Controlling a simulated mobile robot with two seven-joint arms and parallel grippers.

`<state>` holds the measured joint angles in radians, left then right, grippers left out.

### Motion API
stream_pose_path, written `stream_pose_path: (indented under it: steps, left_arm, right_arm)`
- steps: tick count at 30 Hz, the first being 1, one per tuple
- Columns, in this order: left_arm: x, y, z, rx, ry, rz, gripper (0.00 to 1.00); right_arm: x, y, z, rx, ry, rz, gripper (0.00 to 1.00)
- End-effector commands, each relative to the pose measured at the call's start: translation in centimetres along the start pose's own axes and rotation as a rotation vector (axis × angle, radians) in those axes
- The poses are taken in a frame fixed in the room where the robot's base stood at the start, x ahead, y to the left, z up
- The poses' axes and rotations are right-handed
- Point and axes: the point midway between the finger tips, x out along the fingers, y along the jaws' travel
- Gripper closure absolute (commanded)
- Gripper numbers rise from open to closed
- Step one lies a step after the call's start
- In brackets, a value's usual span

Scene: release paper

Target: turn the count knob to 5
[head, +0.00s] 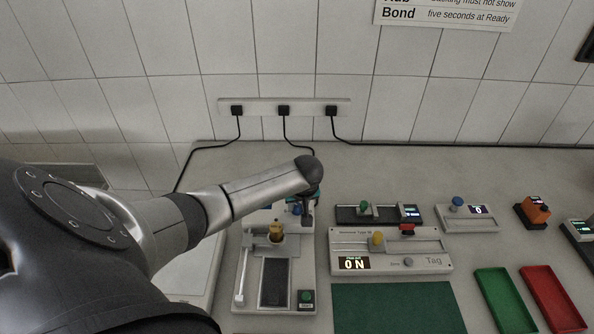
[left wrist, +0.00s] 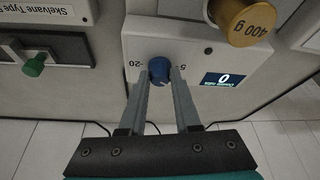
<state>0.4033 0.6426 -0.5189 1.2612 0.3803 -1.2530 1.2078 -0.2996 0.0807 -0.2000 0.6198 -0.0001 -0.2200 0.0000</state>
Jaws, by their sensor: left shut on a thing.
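The count knob is a small blue knob (left wrist: 159,70) on a pale box (left wrist: 205,55), seen in the left wrist view. Marks reading 20 and 5 stand on either side of it. A small display (left wrist: 222,80) on the box reads 0. My left gripper (left wrist: 157,80) is shut on the knob, a finger on each side. In the head view the left gripper (head: 308,198) points down behind the brass-coloured weight, and part of the blue knob (head: 296,209) shows beside it. My right gripper is not in view.
The weight (left wrist: 243,20) marked 400 g stands close to the knob's box. A device with a green knob (left wrist: 34,65) lies on its other side. A tag machine (head: 440,247), a green mat (head: 398,308), green tray (head: 505,300) and red tray (head: 553,298) are further right.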

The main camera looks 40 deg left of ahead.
Motion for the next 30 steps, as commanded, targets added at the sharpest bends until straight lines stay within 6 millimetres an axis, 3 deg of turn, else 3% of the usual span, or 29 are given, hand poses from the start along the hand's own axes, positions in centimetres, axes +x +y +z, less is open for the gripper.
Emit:
stream_pose_path:
  steps: [6, 15, 30]
  left_arm:
    - [-0.1, 0.2, 0.1, -0.187, -0.006, -0.080, 1.00]
    - [0.1, 0.4, 0.1, -0.395, -0.003, -0.166, 1.00]
    - [0.1, 0.4, -0.1, -0.535, 0.000, -0.225, 1.00]
  right_arm:
    - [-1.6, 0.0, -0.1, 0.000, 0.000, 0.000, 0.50]
    - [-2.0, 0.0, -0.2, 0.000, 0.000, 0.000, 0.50]
    - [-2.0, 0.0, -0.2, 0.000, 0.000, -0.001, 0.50]
